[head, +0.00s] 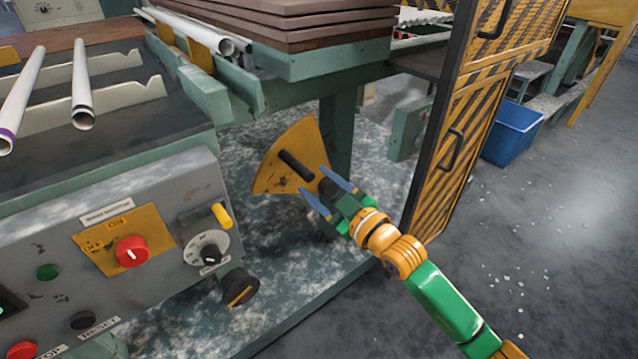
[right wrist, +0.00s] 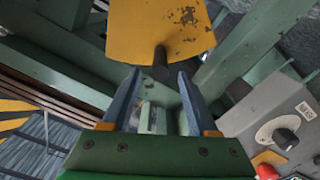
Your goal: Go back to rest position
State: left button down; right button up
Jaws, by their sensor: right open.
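My right gripper (head: 328,192) is open, with its two blue fingers pointing up and left at a yellow plate (head: 310,140) that carries a dark handle bar (head: 296,170). In the right wrist view the fingers (right wrist: 160,95) stand apart, and the plate (right wrist: 160,25) with its dark stem (right wrist: 161,64) lies just beyond the tips. The stem sits in line with the gap between the fingers. I cannot tell if the fingers touch it. My left gripper is not in view.
A grey control panel (head: 160,282) with a red knob (head: 131,251) stands at left. White tubes (head: 82,85) lie on racks above it. A yellow-black striped door (head: 480,110) stands right of my arm, with a blue bin (head: 510,133) behind. Open floor (head: 560,230) lies at right.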

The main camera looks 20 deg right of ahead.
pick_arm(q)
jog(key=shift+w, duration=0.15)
